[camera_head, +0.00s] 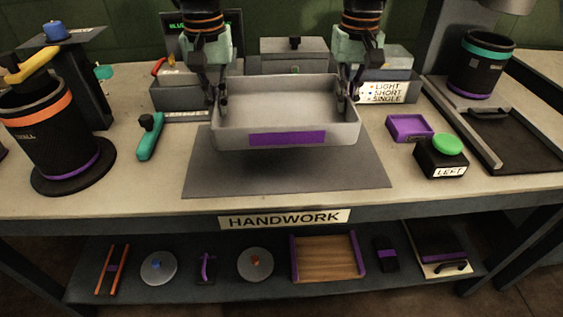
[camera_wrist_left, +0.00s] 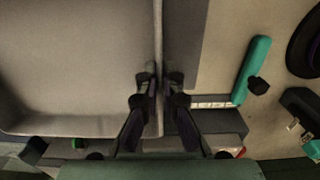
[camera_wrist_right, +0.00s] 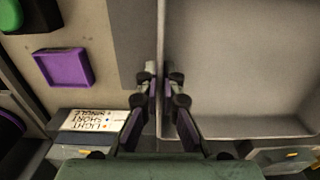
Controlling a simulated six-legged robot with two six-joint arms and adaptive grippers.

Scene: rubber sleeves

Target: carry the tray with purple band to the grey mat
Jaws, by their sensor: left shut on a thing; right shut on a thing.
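The grey tray with a purple band (camera_head: 287,139) is over the back part of the grey mat (camera_head: 285,178) in the head view, level and empty. I cannot tell whether its base touches the mat. My left gripper (camera_head: 221,100) is shut on the tray's left wall; in the left wrist view its fingers (camera_wrist_left: 158,95) straddle that wall. My right gripper (camera_head: 352,98) is shut on the right wall, and the right wrist view shows its fingers (camera_wrist_right: 166,95) on either side of it. The mat's back part is hidden behind the tray.
A teal-handled tool (camera_head: 150,136) lies left of the mat. A small purple tray (camera_head: 409,127) and a green button box (camera_head: 442,157) stand to the right. Grey bins (camera_head: 183,96) stand behind. A black cylinder with an orange band (camera_head: 47,140) stands at far left.

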